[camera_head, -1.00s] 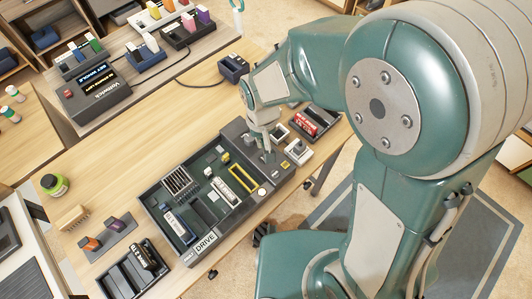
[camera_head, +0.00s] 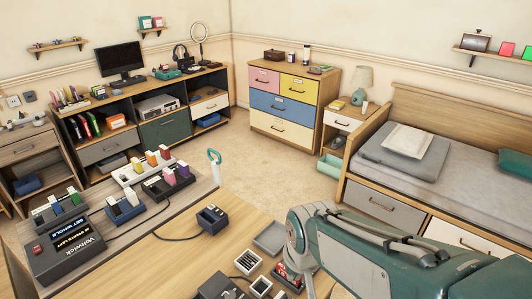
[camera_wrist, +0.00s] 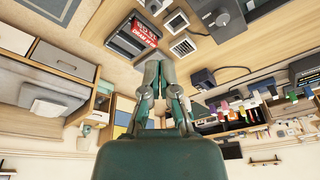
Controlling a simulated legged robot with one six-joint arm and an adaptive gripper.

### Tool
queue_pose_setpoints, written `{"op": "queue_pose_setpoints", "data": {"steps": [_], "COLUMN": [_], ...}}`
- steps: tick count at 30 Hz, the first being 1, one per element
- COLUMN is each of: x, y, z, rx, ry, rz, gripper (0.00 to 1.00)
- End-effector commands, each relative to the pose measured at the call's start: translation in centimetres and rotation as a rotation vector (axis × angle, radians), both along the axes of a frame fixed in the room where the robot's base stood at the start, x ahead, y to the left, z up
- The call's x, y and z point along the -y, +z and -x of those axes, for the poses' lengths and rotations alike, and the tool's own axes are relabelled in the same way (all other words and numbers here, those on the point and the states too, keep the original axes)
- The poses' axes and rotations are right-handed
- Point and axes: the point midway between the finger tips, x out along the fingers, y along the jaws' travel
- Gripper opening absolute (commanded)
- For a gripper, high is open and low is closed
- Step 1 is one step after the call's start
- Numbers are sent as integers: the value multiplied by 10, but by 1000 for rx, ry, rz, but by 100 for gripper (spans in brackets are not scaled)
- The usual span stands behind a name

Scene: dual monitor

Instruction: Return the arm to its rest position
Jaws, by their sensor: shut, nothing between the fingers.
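My green arm (camera_head: 385,258) lies low across the lower right of the head view, at the table's edge. Its end is not clear there. In the wrist view, which looks upside down, my gripper (camera_wrist: 160,66) is shut, its green fingers together with nothing held. The fingers point toward the wooden table, apart from the things on it. A red item in a dark tray (camera_wrist: 134,36) shows just beyond the fingertips to the left.
The wooden table (camera_head: 120,272) holds a dark Voltwick console (camera_head: 68,248), racks of coloured pieces and a small dark blue box (camera_head: 211,219). A bed (camera_head: 450,180), a drawer chest (camera_head: 290,105) and a desk stand behind. Open carpet lies between.

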Motion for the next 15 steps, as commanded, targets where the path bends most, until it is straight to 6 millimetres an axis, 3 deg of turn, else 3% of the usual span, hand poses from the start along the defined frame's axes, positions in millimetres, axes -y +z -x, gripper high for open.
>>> {"op": "queue_pose_setpoints", "data": {"steps": [6, 15], "x": [43, 86], "y": [39, 74], "z": [22, 63], "rx": [102, 228], "ry": [-72, -160], "rz": [-12, -3], "gripper": [0, 0]}}
